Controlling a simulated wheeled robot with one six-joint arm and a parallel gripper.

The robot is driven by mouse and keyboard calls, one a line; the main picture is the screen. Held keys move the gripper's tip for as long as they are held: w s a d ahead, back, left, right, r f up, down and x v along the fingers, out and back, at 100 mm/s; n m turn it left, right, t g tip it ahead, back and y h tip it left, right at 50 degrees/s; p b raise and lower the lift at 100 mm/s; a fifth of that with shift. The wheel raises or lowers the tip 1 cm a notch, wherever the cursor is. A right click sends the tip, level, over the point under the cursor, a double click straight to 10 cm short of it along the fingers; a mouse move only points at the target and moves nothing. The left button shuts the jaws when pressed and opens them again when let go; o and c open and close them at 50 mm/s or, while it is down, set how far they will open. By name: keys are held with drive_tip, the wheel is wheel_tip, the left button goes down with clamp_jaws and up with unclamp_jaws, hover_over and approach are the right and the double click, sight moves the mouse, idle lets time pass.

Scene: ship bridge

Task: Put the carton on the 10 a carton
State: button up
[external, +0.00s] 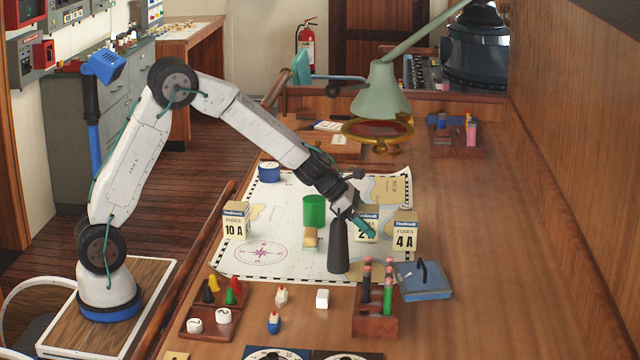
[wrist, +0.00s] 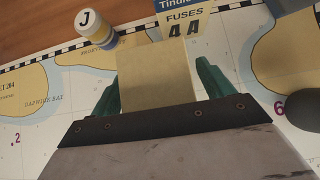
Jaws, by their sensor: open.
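The 10 A carton (external: 236,222) stands upright on the left part of the chart (external: 285,235). A carton marked with a 2 (external: 362,234) is partly hidden behind my gripper, with the 4 A carton (external: 405,238) to its right. My gripper (external: 362,224) is open and low over the chart by the 2 carton. In the wrist view a plain tan carton top (wrist: 156,76) lies between my two teal fingers (wrist: 160,88). The 4 A carton (wrist: 184,20) stands just beyond it. Whether the fingers touch the tan carton I cannot tell.
A dark cone-shaped object (external: 338,250) stands close to my gripper. A green cylinder (external: 314,211) is to its left. A lamp (external: 384,95) hangs over the table. A peg rack (external: 375,312) and a blue box (external: 423,279) are in front.

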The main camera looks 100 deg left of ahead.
drive_tip(key=c, duration=1.3)
drive_tip(key=shift+c, duration=0.4)
drive_tip(key=shift+r, duration=0.2)
